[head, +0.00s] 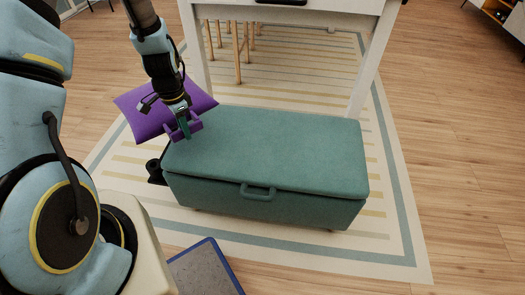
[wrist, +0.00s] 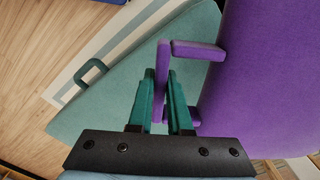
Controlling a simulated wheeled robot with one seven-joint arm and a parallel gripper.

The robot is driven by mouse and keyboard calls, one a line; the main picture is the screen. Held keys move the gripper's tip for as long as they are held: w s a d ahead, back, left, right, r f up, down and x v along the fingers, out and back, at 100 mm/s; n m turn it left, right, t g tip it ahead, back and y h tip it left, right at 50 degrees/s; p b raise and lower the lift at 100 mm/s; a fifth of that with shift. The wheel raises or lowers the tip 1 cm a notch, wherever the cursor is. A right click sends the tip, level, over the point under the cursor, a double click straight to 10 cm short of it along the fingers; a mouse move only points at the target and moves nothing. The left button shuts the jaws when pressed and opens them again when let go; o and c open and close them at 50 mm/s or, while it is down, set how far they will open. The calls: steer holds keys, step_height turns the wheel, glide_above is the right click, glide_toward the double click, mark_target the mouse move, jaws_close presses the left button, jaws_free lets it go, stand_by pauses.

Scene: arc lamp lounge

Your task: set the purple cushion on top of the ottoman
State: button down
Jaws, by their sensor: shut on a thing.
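The purple cushion (head: 145,112) is in my gripper (head: 184,125) at the back left of the ottoman in the head view. It looks tilted, and its right part overlaps the ottoman's left back corner. The teal ottoman (head: 285,150) has a closed lid with a front handle and a bare top. In the wrist view, the green fingers of my gripper (wrist: 164,95) are shut on the cushion's purple handle. The cushion (wrist: 265,80) fills the right side there, and the ottoman (wrist: 105,110) lies beneath. I cannot tell whether the cushion touches it.
A white table (head: 300,14) stands behind the ottoman. A striped rug (head: 395,215) lies under both. A small dark object (head: 153,172) is beside the ottoman's left end. A blue-edged grey piece (head: 205,272) is at the front.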

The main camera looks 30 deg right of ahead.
steer(key=s+d+f+m+b, duration=0.2)
steer(key=s+d+m+b, duration=0.65)
steer(key=d+m, duration=0.2)
steer(key=shift+n, duration=0.45)
steer(key=f, duration=0.3)
steer(key=f+b, duration=0.1)
steer(key=f, duration=0.2)
steer(key=w+f, duration=0.1)
steer(key=f, duration=0.2)
steer(key=shift+d, duration=0.2)
steer(key=shift+f+b, duration=0.2)
steer(key=shift+b, duration=0.1)
steer(key=c, duration=0.8)
jaws_free()
steer(key=shift+c, duration=0.2)
step_height(320, 180, up, 12)
steer(key=p, duration=0.2)
steer(key=shift+r, duration=0.2)
